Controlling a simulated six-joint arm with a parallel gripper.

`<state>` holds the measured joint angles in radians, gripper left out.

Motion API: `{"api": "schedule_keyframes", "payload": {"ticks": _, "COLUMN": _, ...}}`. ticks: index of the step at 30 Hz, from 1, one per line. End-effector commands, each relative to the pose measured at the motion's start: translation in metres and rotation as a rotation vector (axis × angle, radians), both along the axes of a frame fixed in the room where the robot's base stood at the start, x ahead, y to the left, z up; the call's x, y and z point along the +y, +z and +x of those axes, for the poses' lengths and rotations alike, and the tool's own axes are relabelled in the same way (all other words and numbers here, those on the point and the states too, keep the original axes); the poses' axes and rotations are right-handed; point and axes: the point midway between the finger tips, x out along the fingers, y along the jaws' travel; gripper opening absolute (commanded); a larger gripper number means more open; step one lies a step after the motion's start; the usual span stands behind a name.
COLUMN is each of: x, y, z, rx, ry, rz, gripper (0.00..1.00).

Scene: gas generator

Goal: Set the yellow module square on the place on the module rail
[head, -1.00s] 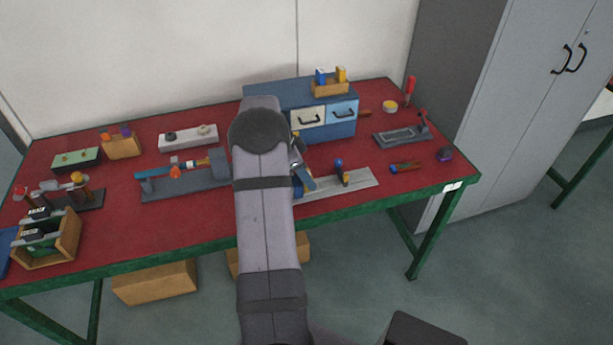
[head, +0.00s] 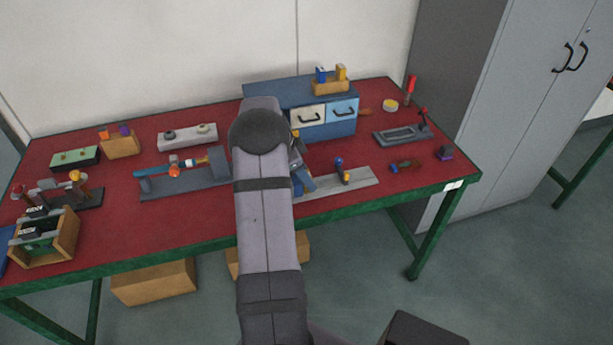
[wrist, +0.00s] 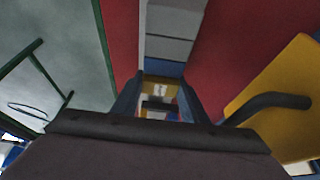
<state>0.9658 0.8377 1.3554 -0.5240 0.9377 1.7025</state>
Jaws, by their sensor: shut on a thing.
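The yellow module (wrist: 160,88) is between the two fingers of my gripper (wrist: 160,103) in the wrist view. The fingers are shut on it. The grey module rail (wrist: 168,48) runs away just beyond the module in that view. In the head view my gripper (head: 303,184) is over the left part of the rail (head: 362,181), and my arm hides the module and that end. I cannot tell whether the module touches the rail or sits square to it.
The red table top right of the rail's end holds small tools.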

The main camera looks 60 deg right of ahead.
Motion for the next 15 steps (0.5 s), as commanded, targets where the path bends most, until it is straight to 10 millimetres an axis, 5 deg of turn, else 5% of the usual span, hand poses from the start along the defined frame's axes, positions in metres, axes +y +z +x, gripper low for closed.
{"api": "schedule_keyframes", "payload": {"ticks": 8, "x": 0.0, "y": -0.0086, "z": 0.0, "rx": 0.0, "ry": 0.0, "rz": 0.0, "gripper": 0.17}}
{"api": "schedule_keyframes", "payload": {"ticks": 9, "x": 0.0, "y": -0.0074, "z": 0.0, "rx": 0.0, "ry": 0.0, "rz": 0.0, "gripper": 0.47}}
{"api": "schedule_keyframes", "payload": {"ticks": 11, "x": 0.0002, "y": -0.0075, "z": -0.0002, "rx": 0.001, "ry": 0.0, "rz": 0.001, "gripper": 0.61}}
{"api": "schedule_keyframes", "payload": {"ticks": 15, "x": 0.0005, "y": -0.0079, "z": -0.0004, "rx": 0.002, "ry": 0.0, "rz": 0.002, "gripper": 0.61}}
